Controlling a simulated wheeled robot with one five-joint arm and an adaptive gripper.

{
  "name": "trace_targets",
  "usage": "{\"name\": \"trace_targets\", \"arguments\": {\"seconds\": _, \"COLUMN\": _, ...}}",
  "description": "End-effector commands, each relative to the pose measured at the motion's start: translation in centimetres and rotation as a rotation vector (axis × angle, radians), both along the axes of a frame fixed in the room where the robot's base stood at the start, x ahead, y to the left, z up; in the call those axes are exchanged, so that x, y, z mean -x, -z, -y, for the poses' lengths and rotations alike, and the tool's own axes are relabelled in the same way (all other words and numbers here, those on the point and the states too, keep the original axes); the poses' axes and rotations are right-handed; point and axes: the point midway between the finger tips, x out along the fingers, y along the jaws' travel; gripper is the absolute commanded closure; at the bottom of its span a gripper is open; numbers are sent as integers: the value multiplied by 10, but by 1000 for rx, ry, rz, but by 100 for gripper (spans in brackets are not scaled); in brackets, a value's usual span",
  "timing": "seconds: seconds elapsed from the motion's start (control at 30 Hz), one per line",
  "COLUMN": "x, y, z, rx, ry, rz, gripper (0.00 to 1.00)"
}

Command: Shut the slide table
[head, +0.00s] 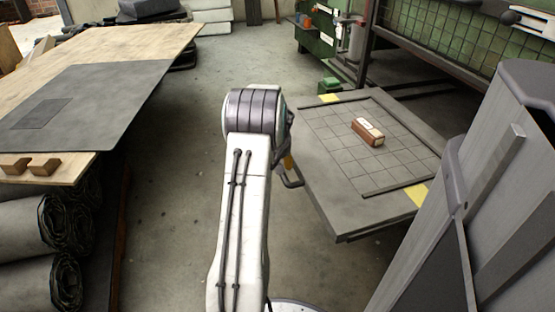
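The slide table (316,171), a grey plate with a grid on it, stands out to the right of my arm, in front of a green machine. A dark curved bar, like a handle (293,182), shows at its left edge, close beside my arm. A brown block with a pale top (368,132) lies on the grid. My white arm reaches up the middle of the view. My gripper (286,162) is mostly hidden behind the arm, near the table's left edge. I cannot tell whether it touches the bar or whether its fingers are open.
A wooden table (125,50) with a dark sheet (90,100) and small brown blocks stands at left, dark rolls (60,225) below it. A grey cabinet-like body (480,190) fills the right front. The green machine (440,35) is behind. Floor between the tables is clear.

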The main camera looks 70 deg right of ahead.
Motion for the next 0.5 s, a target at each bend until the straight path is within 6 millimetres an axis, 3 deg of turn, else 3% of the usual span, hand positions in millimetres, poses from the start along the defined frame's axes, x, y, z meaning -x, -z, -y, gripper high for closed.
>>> {"name": "trace_targets", "arguments": {"seconds": 0.07, "x": 0, "y": 0, "z": 0, "rx": 0, "ry": 0, "rz": 0, "gripper": 43}}
{"name": "trace_targets", "arguments": {"seconds": 0.5, "x": 0, "y": 0, "z": 0, "rx": 0, "ry": 0, "rz": 0, "gripper": 82}}
